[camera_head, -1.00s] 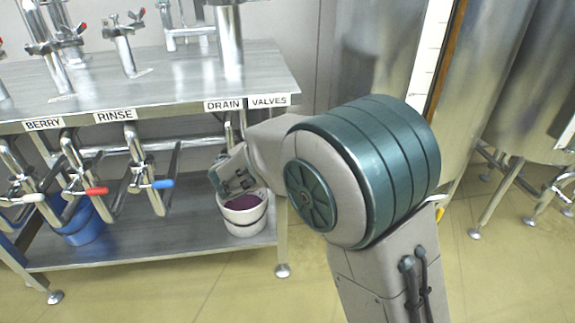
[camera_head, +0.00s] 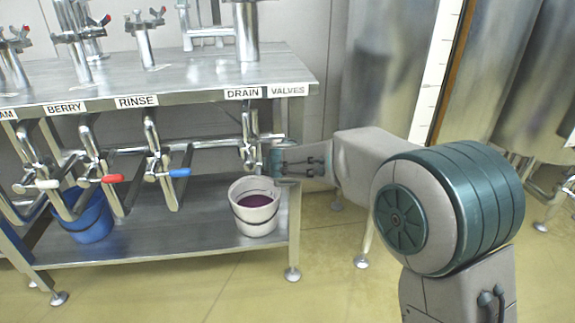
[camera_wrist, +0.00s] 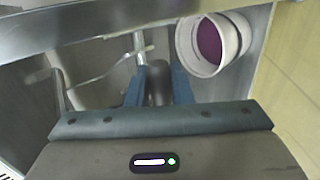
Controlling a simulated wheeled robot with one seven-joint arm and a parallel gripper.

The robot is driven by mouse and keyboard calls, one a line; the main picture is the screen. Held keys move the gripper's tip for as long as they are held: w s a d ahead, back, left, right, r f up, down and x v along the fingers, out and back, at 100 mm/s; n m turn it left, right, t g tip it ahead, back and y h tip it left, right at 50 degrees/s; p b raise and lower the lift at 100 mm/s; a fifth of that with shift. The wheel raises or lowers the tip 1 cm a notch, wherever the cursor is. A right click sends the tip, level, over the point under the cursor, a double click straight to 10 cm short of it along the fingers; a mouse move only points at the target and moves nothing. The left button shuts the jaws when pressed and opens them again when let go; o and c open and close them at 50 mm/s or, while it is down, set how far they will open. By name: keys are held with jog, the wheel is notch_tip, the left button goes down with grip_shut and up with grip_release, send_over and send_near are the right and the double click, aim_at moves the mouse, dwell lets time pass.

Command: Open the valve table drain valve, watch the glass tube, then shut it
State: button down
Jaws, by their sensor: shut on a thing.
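The steel valve table bears a DRAIN label (camera_head: 243,93) beside a VALVES label (camera_head: 287,90) at its right front edge. The drain valve (camera_head: 247,135) hangs below the label as a vertical metal pipe. My gripper (camera_head: 268,160) reaches in from the right at this valve. In the wrist view my gripper (camera_wrist: 158,88) is shut on the dark grey, rounded drain valve handle (camera_wrist: 157,90), one blue finger on each side. The head view mostly hides the handle. I cannot clearly make out a glass tube.
A white bucket (camera_head: 240,214) with dark purple liquid stands on the lower shelf (camera_head: 170,240) below the drain. Rinse and berry valves with blue (camera_head: 180,172) and red (camera_head: 113,178) handles hang to the left. Tanks (camera_head: 500,80) stand at the right, beside a white graduated strip (camera_head: 437,65).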

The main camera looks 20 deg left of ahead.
jog(key=c, duration=1.3)
grip_release()
jog(key=shift+c, duration=0.2)
jog(key=p+v, duration=0.2)
jog(key=v, duration=1.1)
jog(key=shift+s+r, duration=0.15)
jog(key=shift+s, duration=0.2)
jog(key=shift+d, duration=0.1)
